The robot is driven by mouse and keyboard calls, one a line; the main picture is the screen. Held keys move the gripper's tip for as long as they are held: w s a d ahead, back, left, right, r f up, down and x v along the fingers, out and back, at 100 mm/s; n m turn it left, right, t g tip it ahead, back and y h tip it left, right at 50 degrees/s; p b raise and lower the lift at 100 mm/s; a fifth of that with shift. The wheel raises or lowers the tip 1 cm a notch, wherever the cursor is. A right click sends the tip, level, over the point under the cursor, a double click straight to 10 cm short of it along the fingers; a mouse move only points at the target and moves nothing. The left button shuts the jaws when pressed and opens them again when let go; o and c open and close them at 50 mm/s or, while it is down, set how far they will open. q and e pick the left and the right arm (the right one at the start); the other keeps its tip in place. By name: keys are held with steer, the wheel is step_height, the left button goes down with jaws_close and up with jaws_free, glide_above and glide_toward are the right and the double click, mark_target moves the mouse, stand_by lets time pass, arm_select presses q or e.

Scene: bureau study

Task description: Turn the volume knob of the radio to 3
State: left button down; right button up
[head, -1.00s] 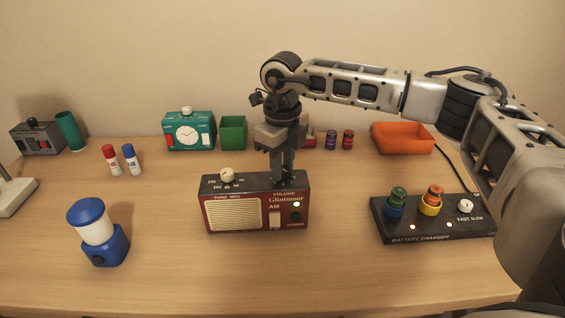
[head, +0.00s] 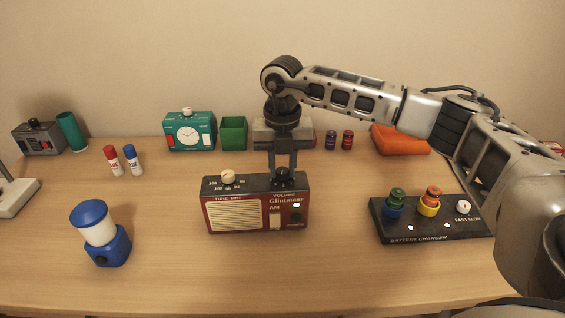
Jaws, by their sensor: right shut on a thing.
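The dark red radio (head: 240,216) stands upright on the desk in the middle of the head view. A cream tuning knob (head: 228,176) sits on its top at the left. The dark volume knob (head: 282,174) sits on its top at the right, above the word VOLUME. My right gripper (head: 283,170) points straight down from above, its fingers shut on the volume knob. The knob's scale and pointer are too small and too covered to read. A small light glows on the radio's front at the right. My left gripper is not in view.
A black battery charger (head: 432,234) with coloured cells is right of the radio. A blue lantern (head: 108,247) stands at the left. The desk in front is clear.

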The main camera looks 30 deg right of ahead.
steer(key=m, duration=0.2)
steer(key=shift+r+m, duration=0.1)
steer(key=shift+m, duration=0.2)
steer(key=shift+m+p, duration=0.45)
steer(key=shift+m, duration=0.55)
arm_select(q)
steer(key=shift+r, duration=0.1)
arm_select(e)
steer(key=shift+m, duration=0.3)
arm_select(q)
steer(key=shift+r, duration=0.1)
arm_select(e)
steer(key=shift+m, duration=0.3)
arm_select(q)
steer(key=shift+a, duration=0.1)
arm_select(e)
steer(key=o, duration=1)
